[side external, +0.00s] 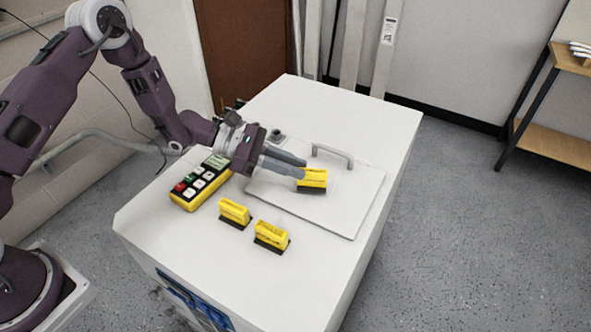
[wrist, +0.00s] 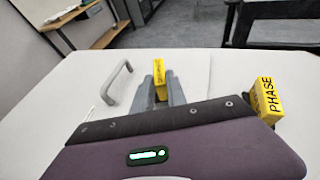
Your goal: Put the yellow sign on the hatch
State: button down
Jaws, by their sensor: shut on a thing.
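My gripper (side external: 300,168) is shut on a yellow sign (side external: 313,180) with a dark base. In the side view the sign is over the white hatch (side external: 352,205), close to its metal handle (side external: 333,156). It looks upright, at or just above the surface; I cannot tell if its base touches. In the wrist view the held sign (wrist: 159,80) shows between the two grey fingers, with the handle (wrist: 117,83) to its left. Part of the sign is hidden by the fingers.
Two more yellow signs (side external: 234,213) (side external: 271,236) stand on the white cabinet top (side external: 300,275) beside the hatch. A yellow control box with buttons (side external: 200,184) lies left of them. A small dark knob (side external: 277,136) is behind my gripper. The hatch's right part is clear.

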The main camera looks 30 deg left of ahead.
jog(key=shift+f, duration=0.55)
jog(key=shift+f, duration=0.1)
jog(key=c, duration=1.3)
grip_release()
jog(key=shift+c, duration=0.2)
